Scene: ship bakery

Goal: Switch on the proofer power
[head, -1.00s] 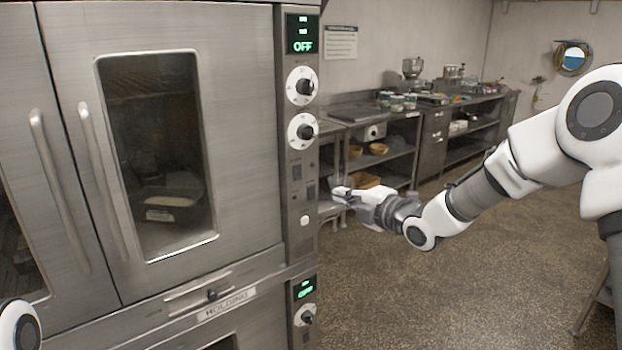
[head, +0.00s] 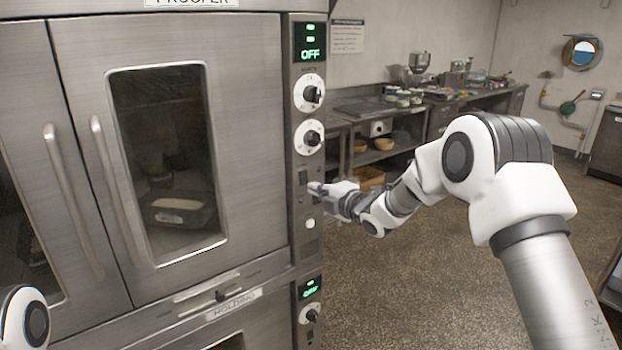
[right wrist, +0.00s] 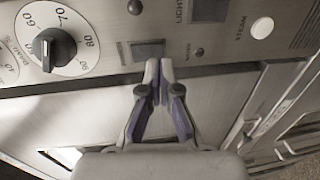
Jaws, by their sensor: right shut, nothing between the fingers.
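The proofer (head: 260,150) is a steel cabinet with glass doors. Its control panel (head: 310,258) has a display (head: 310,42) reading OFF in green. In the right wrist view a dark rectangular rocker switch (right wrist: 148,50) sits beside a dial, and a second one (right wrist: 208,10) is marked LIGHT. The switch label is not readable. My right gripper (head: 314,188) is shut and empty at the panel, beside the switches. In the right wrist view its fingertips (right wrist: 158,66) are at the edge of the first switch; I cannot tell whether they touch. My left gripper is out of view.
Two white dials (head: 309,137) are above the switches, and a white button (head: 310,224), marked STEAM in the right wrist view (right wrist: 262,28), is below. A lower unit has its own lit display (head: 309,288). Shelving stands behind; the floor (head: 400,270) to the right is clear.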

